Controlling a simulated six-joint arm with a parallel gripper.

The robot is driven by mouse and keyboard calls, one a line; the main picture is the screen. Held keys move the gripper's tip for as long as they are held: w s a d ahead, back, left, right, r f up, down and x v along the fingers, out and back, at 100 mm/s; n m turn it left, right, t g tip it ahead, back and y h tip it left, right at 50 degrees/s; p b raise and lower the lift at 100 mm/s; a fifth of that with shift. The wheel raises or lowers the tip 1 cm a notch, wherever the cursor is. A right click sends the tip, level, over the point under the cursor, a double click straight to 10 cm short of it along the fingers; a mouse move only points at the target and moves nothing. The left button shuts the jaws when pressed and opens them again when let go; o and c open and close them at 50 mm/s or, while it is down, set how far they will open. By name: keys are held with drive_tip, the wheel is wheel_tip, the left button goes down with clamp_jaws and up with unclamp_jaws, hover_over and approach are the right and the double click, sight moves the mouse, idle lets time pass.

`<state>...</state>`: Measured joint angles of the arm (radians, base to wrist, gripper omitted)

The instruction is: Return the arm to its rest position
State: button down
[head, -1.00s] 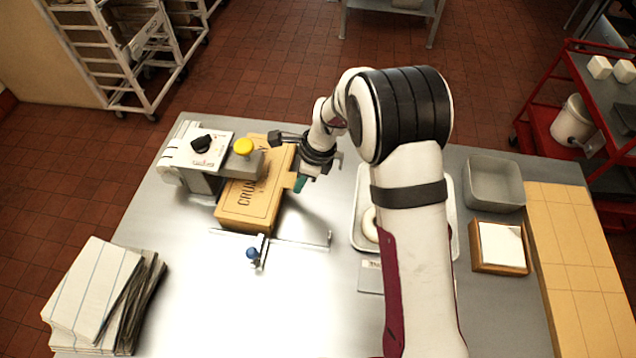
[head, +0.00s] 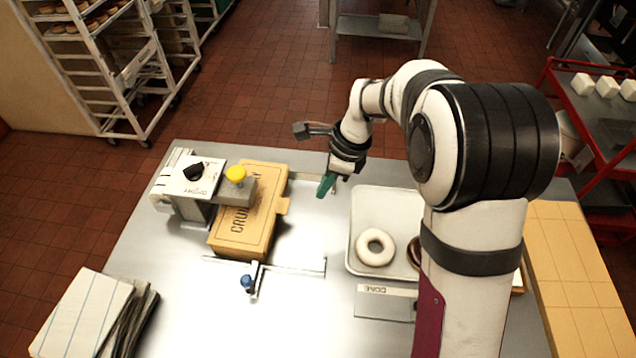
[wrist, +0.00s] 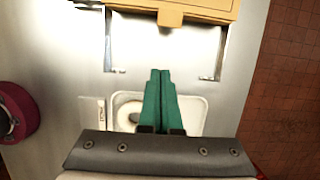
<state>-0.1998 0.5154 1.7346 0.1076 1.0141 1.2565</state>
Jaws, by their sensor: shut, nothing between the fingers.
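My gripper (head: 326,185) has green fingers and hangs over the table between the yellow box and the white tray. In the wrist view its fingers (wrist: 160,76) lie together, shut and empty. The yellow box (head: 243,222) lies on the metal table (head: 190,300) beside the machine with a black knob and a yellow knob. The gripper is apart from the box. A white tray (head: 354,258) holds a pale ring (head: 376,247) and a dark ring that my arm partly hides.
A metal guide (head: 290,268) with a blue knob is in front of the box. Stacked cloths (head: 85,310) lie at the front left. A wooden board (head: 575,260) is at the right, a red cart (head: 610,185) behind it. A white rack (head: 125,90) stands at the back left.

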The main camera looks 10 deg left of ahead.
drive_tip(key=s+d+r+n, duration=0.55)
drive_tip(key=s+r, duration=0.25)
drive_tip(key=s, duration=0.2)
drive_tip(key=s+d+n, duration=0.2)
drive_tip(key=s+n, duration=0.1)
drive_tip(key=s, duration=0.5)
drive_tip(key=s+d+n+h, duration=0.1)
drive_tip(key=s+d+n, duration=0.2)
drive_tip(key=s, duration=0.6)
drive_tip(key=shift+s+d+n+h, duration=0.25)
drive_tip(key=shift+d+n+h, duration=0.1)
drive_tip(key=shift+n, duration=0.1)
